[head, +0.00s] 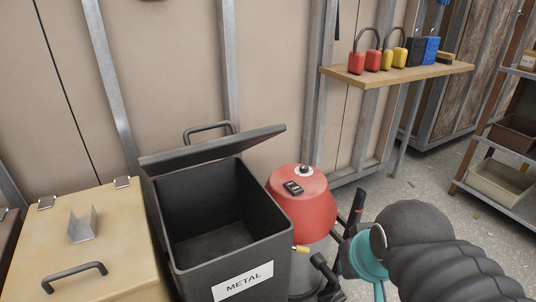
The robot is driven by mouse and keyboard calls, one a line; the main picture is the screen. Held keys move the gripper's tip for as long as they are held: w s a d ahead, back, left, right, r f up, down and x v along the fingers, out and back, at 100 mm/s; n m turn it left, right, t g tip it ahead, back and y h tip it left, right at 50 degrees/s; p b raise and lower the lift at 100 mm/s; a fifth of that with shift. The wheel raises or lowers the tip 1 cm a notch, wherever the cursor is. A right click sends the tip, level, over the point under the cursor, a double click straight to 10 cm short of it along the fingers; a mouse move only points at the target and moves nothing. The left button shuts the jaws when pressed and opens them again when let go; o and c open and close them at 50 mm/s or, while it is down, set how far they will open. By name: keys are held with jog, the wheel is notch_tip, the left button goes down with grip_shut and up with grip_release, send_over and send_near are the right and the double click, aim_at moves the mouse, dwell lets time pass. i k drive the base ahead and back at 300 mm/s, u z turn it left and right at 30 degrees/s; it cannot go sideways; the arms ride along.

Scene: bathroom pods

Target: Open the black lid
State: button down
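The black lid (214,147) belongs to a dark open-topped bin (237,233) with a white METAL label, in the middle of the head view. The lid stands raised and tilted at the bin's back, so the bin's empty-looking inside shows. A grey handle (208,127) shows behind the lid's upper edge. My gripper (338,232) is to the right of the bin, apart from the lid. Its dark fingers look spread, with nothing seen between them. The teal wrist and dark arm hide part of the floor and of what is behind them.
A red-topped canister (303,205) stands close to the bin's right side, near my gripper. A tan box (100,238) with a handle is at the left. A wooden shelf (400,75) carries padlocks. A rack (500,190) with trays stands at the right. Some floor (420,165) is clear.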

aim_at(165, 162)
jog(key=z, duration=0.75)
jog(key=k, duration=1.2)
jog(key=u, duration=2.05)
